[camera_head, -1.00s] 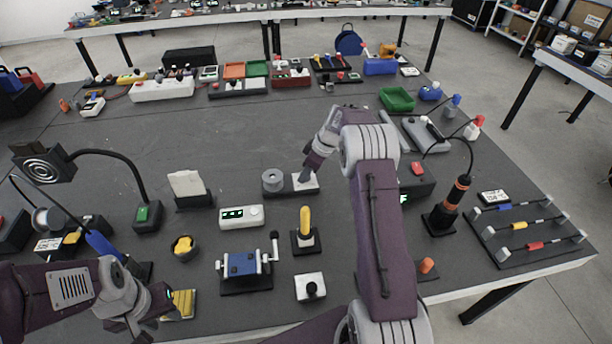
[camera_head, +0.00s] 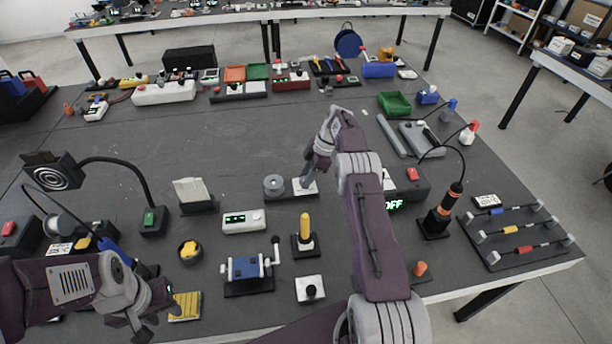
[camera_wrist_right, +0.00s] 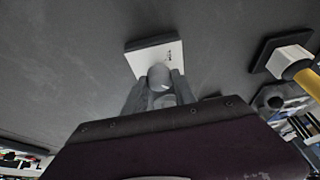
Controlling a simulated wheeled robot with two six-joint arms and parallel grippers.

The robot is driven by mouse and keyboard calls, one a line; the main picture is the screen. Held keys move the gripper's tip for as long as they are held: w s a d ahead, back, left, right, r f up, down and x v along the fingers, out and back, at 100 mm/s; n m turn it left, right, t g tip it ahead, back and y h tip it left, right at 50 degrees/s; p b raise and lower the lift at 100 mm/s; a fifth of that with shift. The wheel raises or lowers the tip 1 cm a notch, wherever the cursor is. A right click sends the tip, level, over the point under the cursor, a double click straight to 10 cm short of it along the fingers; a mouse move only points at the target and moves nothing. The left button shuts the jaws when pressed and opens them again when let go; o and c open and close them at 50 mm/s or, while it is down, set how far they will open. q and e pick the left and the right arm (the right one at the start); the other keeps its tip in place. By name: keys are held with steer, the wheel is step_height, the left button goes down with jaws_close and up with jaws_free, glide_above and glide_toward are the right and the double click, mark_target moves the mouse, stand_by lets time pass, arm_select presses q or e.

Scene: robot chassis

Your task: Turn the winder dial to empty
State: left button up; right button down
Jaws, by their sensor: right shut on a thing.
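The winder is a dark base with a grey spool (camera_head: 274,184) and, at its right, a white dial plate (camera_head: 303,190). My right gripper (camera_head: 309,180) is over this plate from above. In the right wrist view, my right gripper (camera_wrist_right: 160,88) is shut on the round grey dial knob (camera_wrist_right: 158,74), in front of the white plate (camera_wrist_right: 151,56) with small dark print. The print is too small to read, and the fingers partly hide the knob. My left gripper (camera_head: 156,314) is at the lower left, empty and apparently open, away from the winder.
A white display box (camera_head: 244,221), a yellow-handled lever (camera_head: 305,228) and a blue crank vise (camera_head: 245,267) stand in front of the winder. A black box showing OFF (camera_head: 408,190) is right of my right arm. The mat behind the winder is clear.

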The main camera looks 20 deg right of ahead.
steer(key=shift+d+r, duration=0.1)
stand_by(0.3)
steer(key=c, duration=1)
jaws_free()
steer(key=v, duration=0.4)
steer(key=shift+r+p, duration=0.1)
steer(key=shift+p, duration=0.3)
steer(key=p+v, duration=0.5)
steer(key=p, duration=0.2)
steer(key=shift+s+d+p, duration=0.1)
steer(key=shift+p, duration=0.25)
